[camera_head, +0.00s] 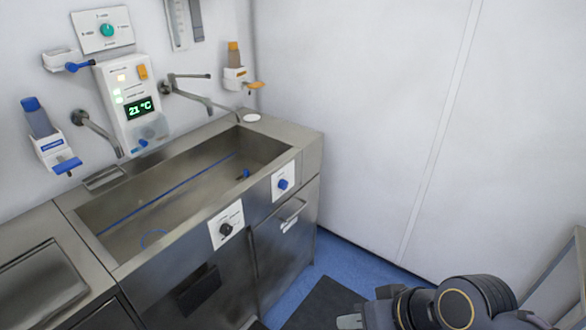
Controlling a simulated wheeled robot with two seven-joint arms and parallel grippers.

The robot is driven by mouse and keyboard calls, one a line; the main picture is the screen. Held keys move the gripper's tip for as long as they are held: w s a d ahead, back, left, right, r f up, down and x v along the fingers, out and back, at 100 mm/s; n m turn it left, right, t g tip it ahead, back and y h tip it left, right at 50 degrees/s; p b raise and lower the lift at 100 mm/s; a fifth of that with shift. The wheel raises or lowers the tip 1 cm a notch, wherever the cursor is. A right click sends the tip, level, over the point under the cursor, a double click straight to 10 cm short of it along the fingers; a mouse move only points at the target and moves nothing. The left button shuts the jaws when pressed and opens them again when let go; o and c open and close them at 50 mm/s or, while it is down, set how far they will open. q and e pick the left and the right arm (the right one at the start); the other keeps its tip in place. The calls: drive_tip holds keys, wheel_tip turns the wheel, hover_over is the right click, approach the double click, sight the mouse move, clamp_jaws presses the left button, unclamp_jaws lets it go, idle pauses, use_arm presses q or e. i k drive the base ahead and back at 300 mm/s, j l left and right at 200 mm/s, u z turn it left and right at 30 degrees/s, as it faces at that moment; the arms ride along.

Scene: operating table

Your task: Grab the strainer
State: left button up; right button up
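I cannot clearly make out a strainer. A small white round disc (252,117) lies on the back right corner of the steel sink's rim; I cannot tell whether it is the strainer. A small blue piece (245,173) is inside the basin near its right end. My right gripper (350,321) shows only partly at the bottom edge, right of the sink cabinet and far from the disc. Its fingers are mostly cut off, so I cannot tell if it is open. My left gripper is not in view.
The steel sink (168,244) stands against the back wall. Two wall taps (195,92) (98,132) reach over it. A control panel (130,106) and bottle dispensers (42,132) (236,70) hang above. A dark mat (322,303) lies on the blue floor. A metal edge (560,268) stands far right.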

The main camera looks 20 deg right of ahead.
sight(247, 174)
drive_tip(key=i+j+z, duration=0.15)
drive_tip(key=z, duration=0.75)
drive_tip(key=i+l+z, duration=0.2)
drive_tip(key=l, duration=0.2)
drive_tip(key=i+l+z, duration=0.45)
drive_tip(key=l, duration=0.2)
drive_tip(key=i+l+u, duration=0.1)
drive_tip(key=i+u, duration=0.35)
drive_tip(key=i+l+u, duration=0.2)
drive_tip(key=u, duration=0.25)
drive_tip(key=i+u, duration=0.2)
drive_tip(key=u, duration=0.25)
drive_tip(key=i+u, duration=0.2)
drive_tip(key=u, duration=0.2)
drive_tip(key=i+u, duration=0.15)
drive_tip(key=u, duration=0.3)
drive_tip(key=i+l+u, duration=0.2)
drive_tip(key=u, duration=0.2)
drive_tip(key=i+l+u, duration=0.1)
drive_tip(key=u, duration=0.35)
drive_tip(key=i+l+u, duration=0.25)
drive_tip(key=l+u, duration=0.25)
